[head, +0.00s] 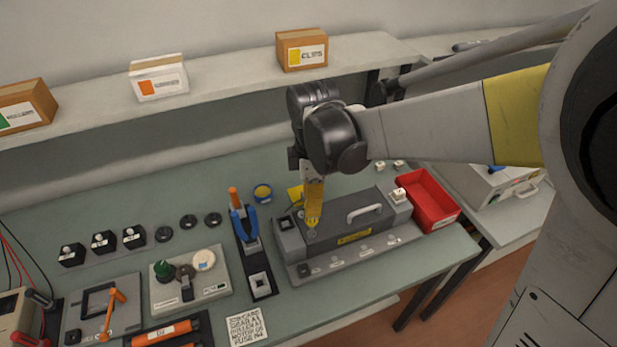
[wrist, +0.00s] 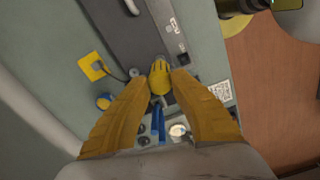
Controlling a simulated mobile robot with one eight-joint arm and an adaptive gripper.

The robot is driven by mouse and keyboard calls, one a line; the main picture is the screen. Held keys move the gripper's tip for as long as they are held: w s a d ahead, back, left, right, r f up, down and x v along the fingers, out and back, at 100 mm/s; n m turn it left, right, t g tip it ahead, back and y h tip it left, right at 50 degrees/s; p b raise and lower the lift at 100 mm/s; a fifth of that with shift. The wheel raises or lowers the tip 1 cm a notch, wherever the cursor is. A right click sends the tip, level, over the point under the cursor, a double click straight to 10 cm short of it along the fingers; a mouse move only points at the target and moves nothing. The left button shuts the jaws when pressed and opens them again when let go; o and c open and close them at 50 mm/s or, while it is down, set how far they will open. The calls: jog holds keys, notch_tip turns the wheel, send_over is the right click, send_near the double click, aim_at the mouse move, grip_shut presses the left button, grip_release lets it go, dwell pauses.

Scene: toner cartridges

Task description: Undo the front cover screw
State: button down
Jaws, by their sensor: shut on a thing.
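A dark grey toner cartridge unit (head: 375,225) with a pale handle (head: 365,212) and a yellow label (head: 354,237) lies on the green bench. It also shows in the wrist view (wrist: 125,35). A lighter front strip (head: 340,263) runs along its near side with several small light spots. My gripper (head: 312,220) points down at the left end of the unit. In the wrist view its yellow fingers are shut on a small yellow, dark-striped handle-like piece (wrist: 159,80). The lower end of this piece is hidden, so I cannot tell whether it touches a screw.
A black holder (head: 262,284) with blue-handled pliers (head: 239,226) and an orange-handled tool (head: 235,197) stands left of the unit. A red bin (head: 428,202) is close on the right. A fixture with knobs (head: 190,277) sits further left. A shelf with boxes (head: 302,50) runs behind.

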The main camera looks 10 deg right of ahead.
jog(key=shift+n, duration=0.5)
jog(key=shift+r+p, duration=0.4)
jog(key=shift+r, duration=0.05)
